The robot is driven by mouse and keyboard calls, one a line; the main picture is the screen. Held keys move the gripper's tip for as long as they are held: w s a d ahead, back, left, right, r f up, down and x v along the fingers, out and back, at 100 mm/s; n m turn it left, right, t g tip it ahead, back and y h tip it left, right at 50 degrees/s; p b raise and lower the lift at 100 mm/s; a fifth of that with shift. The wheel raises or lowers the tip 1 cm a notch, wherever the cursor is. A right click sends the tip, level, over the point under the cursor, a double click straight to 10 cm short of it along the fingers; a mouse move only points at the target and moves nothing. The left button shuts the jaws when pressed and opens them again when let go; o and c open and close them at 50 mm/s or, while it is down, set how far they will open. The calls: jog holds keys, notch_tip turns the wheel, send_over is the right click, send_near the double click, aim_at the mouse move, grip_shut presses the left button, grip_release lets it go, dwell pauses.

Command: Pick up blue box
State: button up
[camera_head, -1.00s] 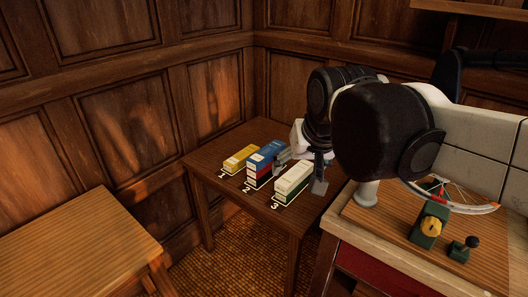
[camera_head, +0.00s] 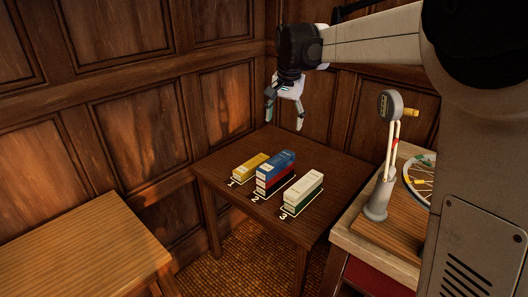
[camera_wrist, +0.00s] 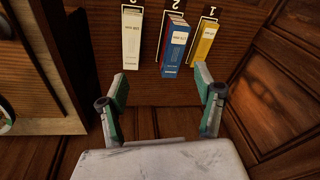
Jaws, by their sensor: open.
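The blue box (camera_head: 274,164) lies on top of a red box (camera_head: 272,183) at the place marked 2 on the small dark table (camera_head: 230,200). In the wrist view the blue box (camera_wrist: 174,52) shows ahead of the fingers, between a white box and a yellow box. My gripper (camera_head: 284,112) is open and empty, raised above the back of the table and pointing down. In the wrist view its two green-tipped fingers (camera_wrist: 160,88) are spread wide, apart from the boxes.
A yellow box (camera_head: 250,165) stands at mark 1 and a white box (camera_head: 303,187) over green at mark 3, both close beside the middle stack. A stand with a round head (camera_head: 377,200) is on the right bench. Panelled walls close off the back.

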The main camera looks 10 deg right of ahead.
jog(key=w+f+m+g, duration=0.1)
jog(key=w+f+m, duration=0.1)
jog(key=w+f, duration=0.45)
jog(key=m+g, duration=0.1)
jog(key=m, duration=0.1)
send_over(277, 161)
notch_tip(277, 161, down, 5)
jog(key=f, duration=1.4)
jog(key=shift+w+f, duration=0.2)
jog(key=shift+f, duration=0.05)
jog(key=c, duration=1.4)
jog(key=shift+c, duration=0.2)
jog(key=shift+r, duration=0.15)
